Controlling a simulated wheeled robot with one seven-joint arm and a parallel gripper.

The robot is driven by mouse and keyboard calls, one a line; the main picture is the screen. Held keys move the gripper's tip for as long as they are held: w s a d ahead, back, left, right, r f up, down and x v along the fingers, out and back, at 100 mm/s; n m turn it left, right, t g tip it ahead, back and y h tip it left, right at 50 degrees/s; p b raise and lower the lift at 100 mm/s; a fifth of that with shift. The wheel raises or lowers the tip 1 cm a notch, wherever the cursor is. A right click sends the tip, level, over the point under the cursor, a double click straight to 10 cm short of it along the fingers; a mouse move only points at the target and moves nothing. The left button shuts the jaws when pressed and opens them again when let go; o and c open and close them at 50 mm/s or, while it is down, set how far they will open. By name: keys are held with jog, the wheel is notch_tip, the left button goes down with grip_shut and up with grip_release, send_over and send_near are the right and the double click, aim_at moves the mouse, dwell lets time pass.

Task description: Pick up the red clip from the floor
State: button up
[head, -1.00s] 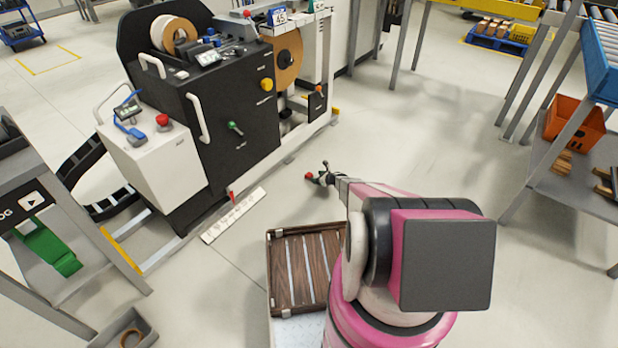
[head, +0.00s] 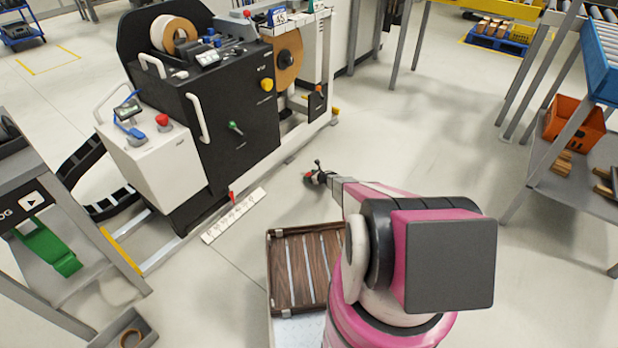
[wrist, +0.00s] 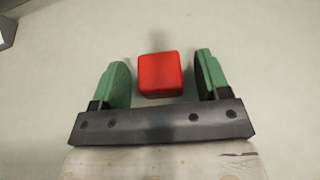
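The red clip (wrist: 160,74) shows in the wrist view as a small red block with rounded edges, against the pale floor. My gripper (wrist: 162,62) is open, with one green finger on each side of the clip. A gap shows between the clip and each finger, so neither finger touches it. In the head view my gripper (head: 318,175) is low over the floor in front of the black machine. A small part of the red clip (head: 307,179) shows at its left side there. I cannot tell the exact height of the fingertips above the floor.
The black machine (head: 235,130) stands left of my gripper, with a white strip (head: 234,215) on the floor by its base. A brown slatted crate (head: 288,272) is nearer to me. Right of the gripper the floor (head: 420,150) is clear up to a grey shelf (head: 575,195).

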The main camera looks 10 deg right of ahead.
jog(key=c, duration=0.8)
jog(key=shift+r, duration=0.1)
